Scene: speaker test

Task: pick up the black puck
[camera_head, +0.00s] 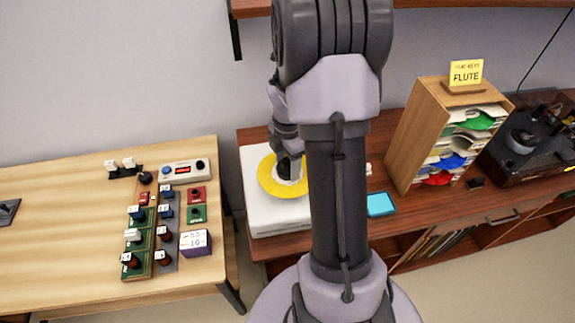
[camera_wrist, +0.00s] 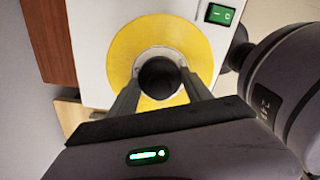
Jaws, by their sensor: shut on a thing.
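The black puck (camera_wrist: 160,78) is round and dark in the wrist view, at the centre of a yellow ring (camera_wrist: 122,50) on a white box (camera_wrist: 92,25). My gripper (camera_wrist: 160,88) has one finger on each side of the puck and is shut on it. In the head view my gripper (camera_head: 290,172) is over the yellow ring (camera_head: 268,182), and my arm hides part of the white box (camera_head: 254,212). I cannot tell whether the puck is clear of the surface below it.
A wooden shelf unit (camera_head: 412,125) with coloured papers and a blue square (camera_head: 381,204) stand right of my arm on the brown cabinet. A light wooden table (camera_head: 60,235) on the left holds several switches and a display box (camera_head: 186,170). A wall shelf (camera_head: 250,8) is above.

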